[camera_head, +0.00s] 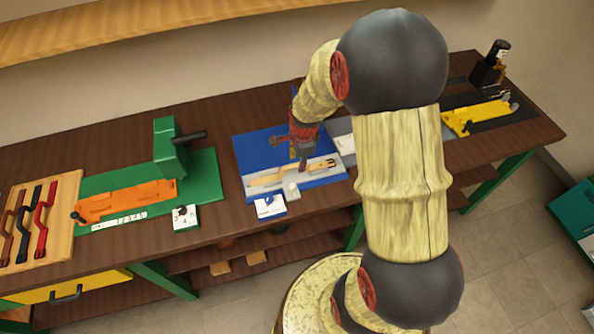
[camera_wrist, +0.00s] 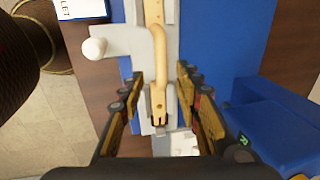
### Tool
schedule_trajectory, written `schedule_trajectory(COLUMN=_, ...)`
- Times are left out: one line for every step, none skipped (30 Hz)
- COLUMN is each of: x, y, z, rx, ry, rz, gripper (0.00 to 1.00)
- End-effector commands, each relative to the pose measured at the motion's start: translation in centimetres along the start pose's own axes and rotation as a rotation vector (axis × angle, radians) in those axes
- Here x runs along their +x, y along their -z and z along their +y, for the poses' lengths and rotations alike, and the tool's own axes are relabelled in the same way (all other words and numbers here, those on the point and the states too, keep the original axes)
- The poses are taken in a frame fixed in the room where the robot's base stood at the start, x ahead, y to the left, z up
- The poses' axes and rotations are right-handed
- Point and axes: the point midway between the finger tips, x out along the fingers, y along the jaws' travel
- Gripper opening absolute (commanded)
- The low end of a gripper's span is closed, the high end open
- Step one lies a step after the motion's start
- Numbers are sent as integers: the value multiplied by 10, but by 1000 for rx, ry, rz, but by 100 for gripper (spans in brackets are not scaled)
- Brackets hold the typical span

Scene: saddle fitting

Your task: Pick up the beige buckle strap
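The beige buckle strap (camera_head: 268,179) lies lengthwise in the pale holder of the blue station in the head view. In the wrist view the strap (camera_wrist: 157,50) runs from the top edge down to a forked end with a dark slot. My gripper (camera_head: 303,162) is over the right part of the strap in the head view, hiding some of it. In the wrist view my gripper (camera_wrist: 161,76) is open, with one finger on each side of the strap's forked end and gaps between. I cannot tell the exact height of the fingertips above the strap.
A blue block (camera_wrist: 275,125) stands right of the fingers in the wrist view. A white knob (camera_wrist: 94,48) sticks out left of the holder. The green station (camera_head: 208,165) with an orange part (camera_head: 125,201) and a wooden strap tray (camera_head: 66,207) are on the left. A yellow part (camera_head: 478,117) lies at right.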

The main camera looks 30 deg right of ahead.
Motion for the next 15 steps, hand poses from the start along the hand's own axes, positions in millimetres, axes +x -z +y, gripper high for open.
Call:
schedule_trajectory(x=8, y=-1, z=0, rx=-1, ry=-3, rz=0, gripper=34)
schedule_trajectory(x=12, y=-2, z=0, rx=-1, ry=-2, rz=0, gripper=34)
schedule_trajectory(x=19, y=-3, z=0, rx=-1, ry=-3, rz=0, gripper=34)
schedule_trajectory(x=24, y=-4, z=0, rx=0, ry=-5, rz=0, gripper=34)
schedule_trajectory(x=29, y=-4, z=0, rx=0, ry=-5, rz=0, gripper=34)
schedule_trajectory(x=34, y=-3, z=0, rx=0, ry=-4, rz=0, gripper=34)
schedule_trajectory(x=37, y=-3, z=0, rx=0, ry=-3, rz=0, gripper=34)
schedule_trajectory(x=40, y=-3, z=0, rx=0, ry=-3, rz=0, gripper=34)
schedule_trajectory(x=42, y=-3, z=-1, rx=0, ry=-2, rz=0, gripper=34)
schedule_trajectory(x=43, y=-3, z=-1, rx=0, ry=-2, rz=0, gripper=34)
schedule_trajectory(x=43, y=-3, z=-1, rx=-1, ry=-1, rz=0, gripper=34)
schedule_trajectory(x=43, y=-3, z=-2, rx=-1, ry=0, rz=0, gripper=34)
schedule_trajectory(x=43, y=-3, z=-2, rx=-1, ry=0, rz=0, gripper=34)
schedule_trajectory(x=42, y=-3, z=-2, rx=-1, ry=0, rz=0, gripper=34)
schedule_trajectory(x=42, y=-3, z=-2, rx=-1, ry=0, rz=0, gripper=34)
